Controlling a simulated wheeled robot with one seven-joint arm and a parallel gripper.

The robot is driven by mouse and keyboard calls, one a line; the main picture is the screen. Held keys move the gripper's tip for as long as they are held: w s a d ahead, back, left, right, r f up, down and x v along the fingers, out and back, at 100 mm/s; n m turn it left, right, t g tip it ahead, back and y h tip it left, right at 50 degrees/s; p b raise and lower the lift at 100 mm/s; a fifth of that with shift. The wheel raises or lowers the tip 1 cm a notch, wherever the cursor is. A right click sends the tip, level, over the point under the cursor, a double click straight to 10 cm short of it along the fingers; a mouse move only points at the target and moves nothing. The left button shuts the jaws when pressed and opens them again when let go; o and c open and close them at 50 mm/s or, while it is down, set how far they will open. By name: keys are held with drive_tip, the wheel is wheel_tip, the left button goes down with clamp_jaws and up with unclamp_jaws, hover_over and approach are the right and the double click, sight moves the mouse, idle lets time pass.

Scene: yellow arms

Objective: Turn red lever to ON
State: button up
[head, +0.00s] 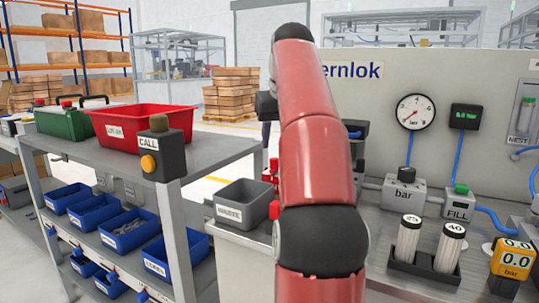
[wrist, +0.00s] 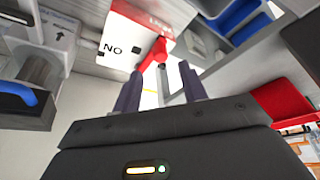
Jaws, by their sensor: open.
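In the wrist view, the red lever (wrist: 153,54) sticks out from the edge of a white box with a red end (wrist: 122,38). The box bears the letters "NO", which read as ON upside down. The lever lies just beyond my gripper (wrist: 160,73), between the lines of its two dark fingers. The fingers are apart with nothing seen held between them. I cannot tell whether they touch the lever. In the head view, my red arm covers the middle of the picture and hides my gripper. Red parts (head: 273,178) show beside the arm; I cannot tell whether they are the lever.
A grey bin (head: 242,203) stands left of my arm. A shelf cart with a red bin (head: 140,124) and blue bins is further left. A gauge (head: 415,112), valve blocks and cylinders (head: 407,238) occupy the bench at right. A blue bin (wrist: 240,12) shows in the wrist view.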

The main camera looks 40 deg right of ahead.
sight(274, 159)
drive_tip(key=b+x, duration=0.1)
drive_tip(key=x, duration=0.4)
drive_tip(key=shift+w+f, duration=0.15)
drive_tip(key=shift+f, duration=0.15)
clamp_jaws()
